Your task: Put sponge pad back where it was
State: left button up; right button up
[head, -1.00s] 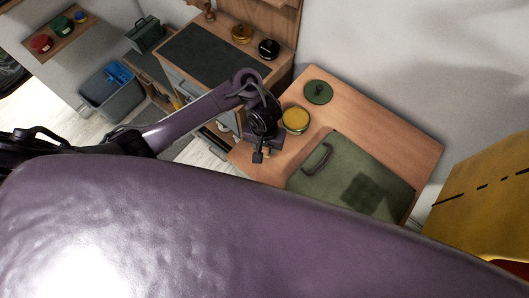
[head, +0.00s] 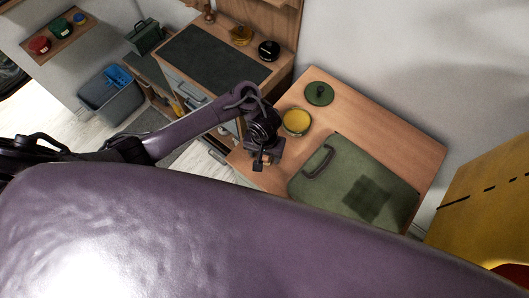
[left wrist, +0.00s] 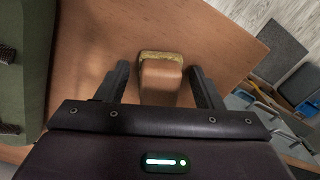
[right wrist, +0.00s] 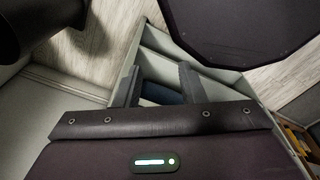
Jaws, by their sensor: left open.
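The sponge pad (left wrist: 161,82), a tan block with a yellowish rough edge, lies on the wooden tabletop (left wrist: 110,30) in the left wrist view. My left gripper (left wrist: 159,72) is open, with one finger on each side of the pad and visible gaps between. In the head view my left gripper (head: 262,158) is over the left edge of the table, and the pad cannot be made out there. My right gripper (right wrist: 158,70) is open at an open grey drawer (right wrist: 200,82). A dark blue item (right wrist: 160,93) shows between its fingers, apparently inside the drawer.
A green case (head: 345,180) with a handle covers the table's front. A yellow round tin (head: 297,122) and a green lid (head: 319,94) stand behind it. A workbench with a dark mat (head: 215,55) is at the back left. A grey bin (head: 112,97) is farther left.

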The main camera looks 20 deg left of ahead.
pick_arm(q)
jog(key=shift+r, duration=0.1)
notch_tip(320, 180, up, 11)
jog(key=p, duration=0.8)
jog(key=shift+f, duration=0.2)
jog(key=shift+w+d+f+b, duration=0.15)
jog(key=shift+w+b, duration=0.1)
jog(key=shift+b, duration=0.2)
jog(key=shift+s+r+b, duration=0.3)
jog(key=shift+r+b, duration=0.15)
jog(key=shift+r, duration=0.45)
